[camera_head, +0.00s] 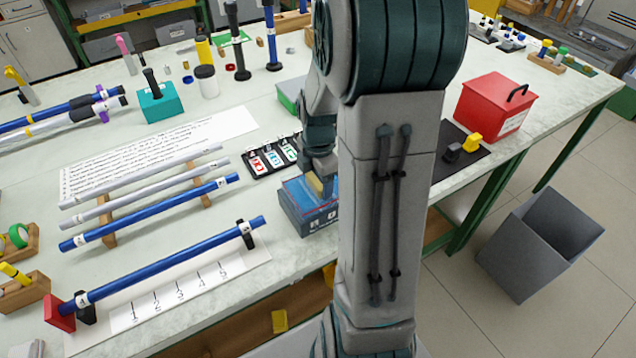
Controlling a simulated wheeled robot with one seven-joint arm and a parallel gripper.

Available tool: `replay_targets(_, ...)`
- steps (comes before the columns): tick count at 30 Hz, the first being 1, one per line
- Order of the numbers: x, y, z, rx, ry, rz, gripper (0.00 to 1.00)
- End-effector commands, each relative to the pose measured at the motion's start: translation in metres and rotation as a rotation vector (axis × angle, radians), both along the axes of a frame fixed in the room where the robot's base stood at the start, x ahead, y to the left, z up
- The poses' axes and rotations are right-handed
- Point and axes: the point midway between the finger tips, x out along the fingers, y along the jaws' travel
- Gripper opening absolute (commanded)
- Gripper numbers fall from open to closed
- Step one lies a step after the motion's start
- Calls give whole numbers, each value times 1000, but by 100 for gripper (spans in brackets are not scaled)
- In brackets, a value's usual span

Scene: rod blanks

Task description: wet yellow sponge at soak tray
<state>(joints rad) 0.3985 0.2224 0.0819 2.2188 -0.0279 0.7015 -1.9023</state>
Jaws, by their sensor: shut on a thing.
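A blue tray (295,212) with a lettered front stands near the table's front edge, partly hidden behind my arm. My gripper (318,176) points down over this tray. It is shut on a small yellow piece (316,184), which looks like the sponge and shows at the tray's opening. My gripper and arm cover most of it, and I cannot tell if it touches the tray's inside or water.
Left of the tray, blue and grey rods (150,212) lie on wooden supports, and a blue rod (165,262) lies over a numbered sheet. Behind the tray is a black card holder (268,160). A red box (496,104) stands to the right; a grey bin (540,245) is on the floor.

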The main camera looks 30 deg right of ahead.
Motion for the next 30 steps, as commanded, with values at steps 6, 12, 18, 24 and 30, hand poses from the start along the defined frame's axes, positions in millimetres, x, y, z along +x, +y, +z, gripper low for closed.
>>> replay_targets(6, 0, 0, 18, 0, -1, 0, 45)
replay_targets(12, 1, 0, 34, -1, -2, 0, 45)
replay_targets(18, 0, 0, 50, -1, -2, 0, 45)
replay_targets(24, 0, 0, 65, 0, -1, 0, 45)
replay_targets(30, 0, 0, 65, 0, -1, 0, 45)
